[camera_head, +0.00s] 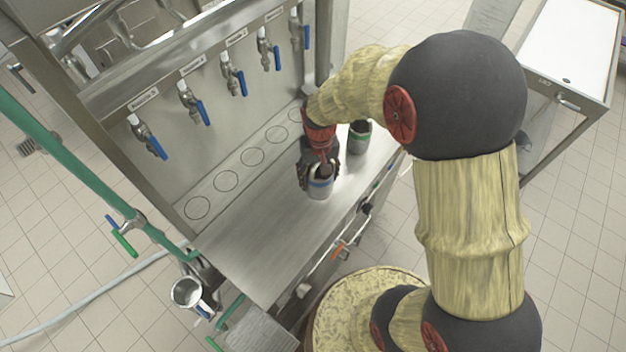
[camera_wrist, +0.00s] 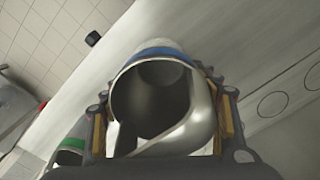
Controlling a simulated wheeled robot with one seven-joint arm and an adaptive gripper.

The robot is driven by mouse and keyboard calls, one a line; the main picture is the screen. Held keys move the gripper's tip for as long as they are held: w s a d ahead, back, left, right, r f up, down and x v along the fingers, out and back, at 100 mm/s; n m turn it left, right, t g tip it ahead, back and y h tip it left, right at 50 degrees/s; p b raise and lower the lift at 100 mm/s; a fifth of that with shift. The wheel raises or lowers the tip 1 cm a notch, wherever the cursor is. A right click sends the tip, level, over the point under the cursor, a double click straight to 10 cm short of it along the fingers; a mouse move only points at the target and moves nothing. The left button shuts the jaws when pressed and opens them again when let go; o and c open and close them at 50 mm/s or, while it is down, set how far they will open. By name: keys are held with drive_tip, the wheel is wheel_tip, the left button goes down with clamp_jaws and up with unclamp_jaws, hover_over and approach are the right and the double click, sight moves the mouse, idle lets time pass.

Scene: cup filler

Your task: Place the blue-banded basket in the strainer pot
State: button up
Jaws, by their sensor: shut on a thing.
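The blue-banded basket (camera_head: 320,188) is a small metal cup with a blue band near its rim. My gripper (camera_head: 319,170) is shut on it over the front part of the steel counter. In the wrist view the basket (camera_wrist: 150,100) fills the space between both fingers, its open mouth facing the camera and its blue band at the top. I cannot tell whether its base touches the counter. A round metal pot (camera_head: 187,293) with a blue-tipped handle, which looks like the strainer pot, is at the counter's lower left corner, apart from the basket.
A green-banded basket (camera_head: 359,137) stands behind and right of my gripper; it also shows in the wrist view (camera_wrist: 70,150). Several blue-handled taps line the back panel above marked circles. The steel counter (camera_head: 250,240) is clear on the left. A green pipe (camera_head: 75,160) runs beside it.

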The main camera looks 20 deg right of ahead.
drive_tip(key=w+f, duration=0.3)
drive_tip(key=shift+a+f, duration=0.3)
drive_tip(key=shift+f, duration=0.05)
drive_tip(key=shift+w+f, duration=0.15)
drive_tip(key=shift+f, duration=1.45)
drive_tip(key=shift+f, duration=0.1)
drive_tip(key=o, duration=1.5)
drive_tip(key=shift+c, duration=0.2)
